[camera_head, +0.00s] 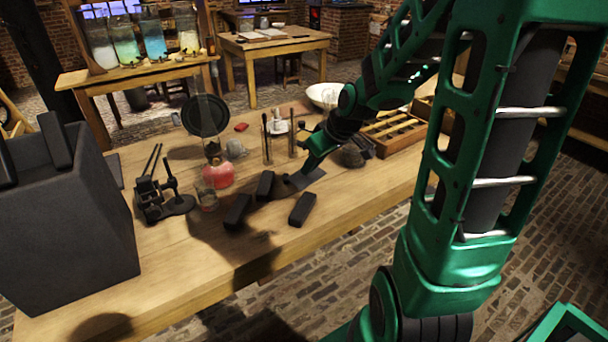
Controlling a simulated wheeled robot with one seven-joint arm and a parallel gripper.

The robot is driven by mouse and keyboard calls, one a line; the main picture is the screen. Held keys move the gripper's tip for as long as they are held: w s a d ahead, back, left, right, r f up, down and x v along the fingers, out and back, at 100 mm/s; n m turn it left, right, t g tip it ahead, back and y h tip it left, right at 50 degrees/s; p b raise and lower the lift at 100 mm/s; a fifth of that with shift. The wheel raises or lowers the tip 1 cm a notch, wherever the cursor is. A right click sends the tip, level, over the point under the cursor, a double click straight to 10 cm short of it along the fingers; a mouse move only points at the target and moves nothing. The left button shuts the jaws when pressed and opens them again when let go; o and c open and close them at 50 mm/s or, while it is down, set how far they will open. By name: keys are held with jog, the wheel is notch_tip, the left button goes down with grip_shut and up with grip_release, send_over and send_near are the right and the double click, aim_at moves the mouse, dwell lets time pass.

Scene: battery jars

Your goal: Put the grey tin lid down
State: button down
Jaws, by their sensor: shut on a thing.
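My gripper (312,166) reaches down over the middle of the workbench from the right, at the end of my green arm. It is shut on a thin, flat grey piece, which looks like the grey tin lid (304,179). The lid is close above or on the wooden bench top (185,252); I cannot tell if it touches. The fingertips are small and partly hidden by my wrist.
Black blocks lie close by: one left of the lid (265,186), one in front (302,209), one front-left (237,211). A glass vessel with red liquid (218,173), a black clamp stand (160,190) and a wooden tray (392,133) stand around.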

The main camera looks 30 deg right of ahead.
jog(key=shift+m+y, duration=0.5)
jog(key=shift+m, duration=0.4)
jog(key=w, duration=0.1)
jog(key=w+a, duration=0.1)
jog(key=w, duration=0.1)
jog(key=w+r, duration=0.1)
jog(key=w, duration=0.1)
jog(key=shift+w+a, duration=0.15)
jog(key=shift+a, duration=0.1)
jog(key=d+f, duration=0.2)
jog(key=d, duration=0.1)
jog(key=w+d+f, duration=0.1)
jog(key=d+f, duration=0.1)
jog(key=d, duration=0.1)
jog(key=w+d+f, duration=0.1)
jog(key=d+f, duration=0.1)
jog(key=d, duration=0.2)
jog(key=shift+w+d+f, duration=0.1)
jog(key=shift+w+f, duration=0.1)
jog(key=shift+f, duration=2.05)
jog(key=c, duration=1.8)
grip_release()
jog(key=shift+d+r, duration=0.1)
